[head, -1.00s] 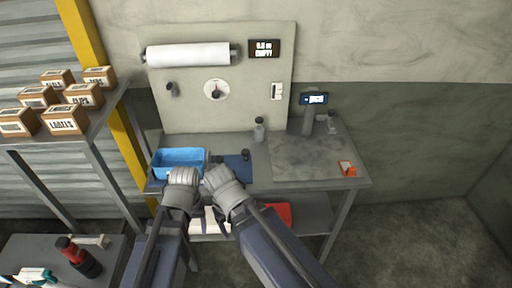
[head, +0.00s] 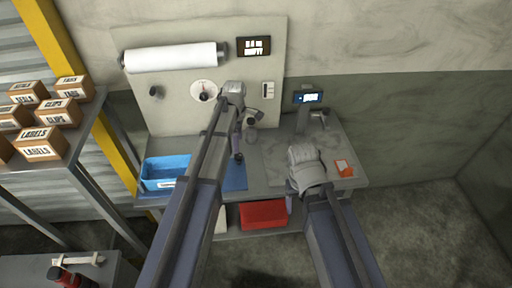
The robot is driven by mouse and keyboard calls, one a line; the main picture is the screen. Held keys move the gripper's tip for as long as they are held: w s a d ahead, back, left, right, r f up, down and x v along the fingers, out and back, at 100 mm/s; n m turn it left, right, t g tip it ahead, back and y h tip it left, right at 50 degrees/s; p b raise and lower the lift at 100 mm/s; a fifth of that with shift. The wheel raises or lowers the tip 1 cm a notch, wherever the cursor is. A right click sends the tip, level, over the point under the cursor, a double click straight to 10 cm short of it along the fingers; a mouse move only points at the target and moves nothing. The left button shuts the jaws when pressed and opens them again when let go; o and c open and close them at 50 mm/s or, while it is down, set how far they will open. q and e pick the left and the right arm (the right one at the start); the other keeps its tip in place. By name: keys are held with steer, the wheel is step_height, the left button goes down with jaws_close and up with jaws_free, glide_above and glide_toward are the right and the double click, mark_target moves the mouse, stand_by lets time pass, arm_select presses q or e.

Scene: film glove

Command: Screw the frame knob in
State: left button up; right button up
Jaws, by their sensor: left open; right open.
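A small dark knob (head: 155,92) sticks out of the upright grey panel (head: 180,115), below the left end of the film roll (head: 175,57). A second small dark piece (head: 238,157) shows near the blue mat (head: 236,178), partly behind my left arm; I cannot tell which one is the frame knob. My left gripper (head: 234,92) is open, raised in front of the panel just right of the round dial (head: 204,91). My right gripper (head: 303,158) is open and empty over the grey slab (head: 275,165) on the bench. The fingertips of both are hard to make out.
A blue bin (head: 165,172) stands at the bench's left. An orange item (head: 343,168) lies right of my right gripper. A small screen (head: 308,97) on a stand is behind it. A red bin (head: 263,214) sits on the lower shelf. Boxes fill the left rack.

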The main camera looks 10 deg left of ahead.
mark_target(239, 155)
arm_select(q)
steer(key=shift+w, duration=0.15)
steer(key=shift+d+f+b, duration=0.1)
steer(key=shift+f+b, duration=0.2)
steer(key=shift+b, duration=0.1)
step_height(239, 155, down, 7)
steer(key=b, duration=0.7)
steer(key=shift+f, duration=0.15)
jaws_close()
